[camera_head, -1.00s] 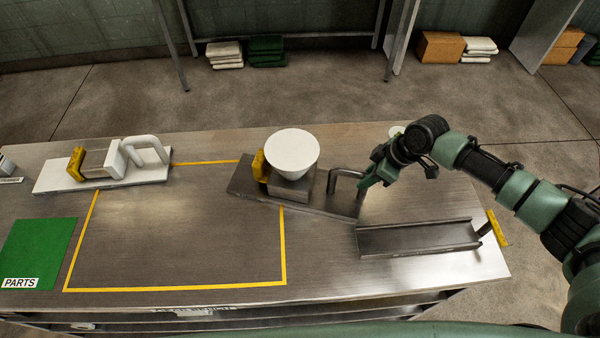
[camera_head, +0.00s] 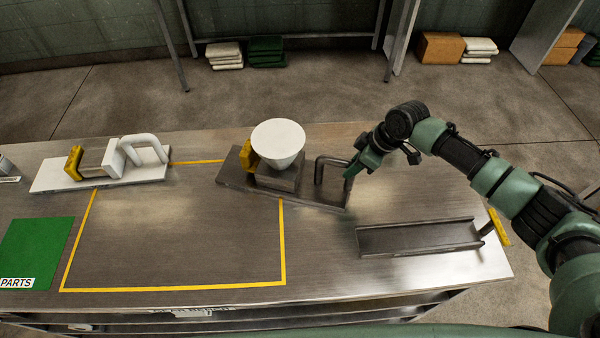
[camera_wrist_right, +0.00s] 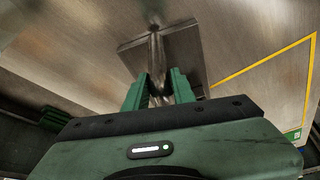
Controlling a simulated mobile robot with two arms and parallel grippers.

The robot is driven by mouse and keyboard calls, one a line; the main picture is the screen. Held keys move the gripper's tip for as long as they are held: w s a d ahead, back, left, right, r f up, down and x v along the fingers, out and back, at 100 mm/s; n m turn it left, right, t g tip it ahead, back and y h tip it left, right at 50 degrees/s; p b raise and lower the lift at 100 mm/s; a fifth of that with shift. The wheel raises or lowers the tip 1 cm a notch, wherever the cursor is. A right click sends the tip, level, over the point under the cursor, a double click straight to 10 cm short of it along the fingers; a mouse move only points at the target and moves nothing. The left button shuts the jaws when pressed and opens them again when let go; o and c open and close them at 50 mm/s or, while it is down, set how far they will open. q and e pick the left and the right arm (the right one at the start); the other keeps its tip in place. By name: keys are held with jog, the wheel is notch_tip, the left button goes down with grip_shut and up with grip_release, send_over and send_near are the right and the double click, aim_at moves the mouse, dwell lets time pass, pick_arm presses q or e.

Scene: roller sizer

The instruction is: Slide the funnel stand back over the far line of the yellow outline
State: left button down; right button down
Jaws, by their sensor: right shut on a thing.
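The funnel stand has a white funnel (camera_head: 278,138), a dark metal base plate (camera_head: 310,198), a yellow block (camera_head: 248,157) on its left and a bent bar handle (camera_head: 322,160) on its right. It stands upright and slightly turned, covering the far right corner of the yellow outline (camera_head: 283,245). Its right end lies outside the outline. My right gripper (camera_head: 350,172) is shut on the handle. In the right wrist view, the green fingers (camera_wrist_right: 159,88) flank the handle bar above the plate (camera_wrist_right: 185,45). My left gripper is not in view.
A white stand (camera_head: 52,180) with a handle lies at the far left. A green mat (camera_head: 35,250) labelled PARTS is at the near left. A metal channel (camera_head: 415,237) lies at the near right. The outline's inside is mostly bare.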

jog(key=shift+w+a+b, duration=0.6)
jog(key=shift+w+a, duration=0.5)
jog(key=shift+a, duration=0.15)
jog(key=w+a+b, duration=0.2)
jog(key=w+a, duration=0.1)
jog(key=w, duration=0.1)
jog(key=shift+a+b, duration=0.35)
jog(key=c, duration=1.1)
grip_release()
notch_tip(320, 180, up, 7)
jog(key=b, duration=0.2)
send_over(343, 161)
jog(key=w, duration=0.4)
jog(key=shift+a+r, duration=0.1)
jog(key=shift+a, duration=0.25)
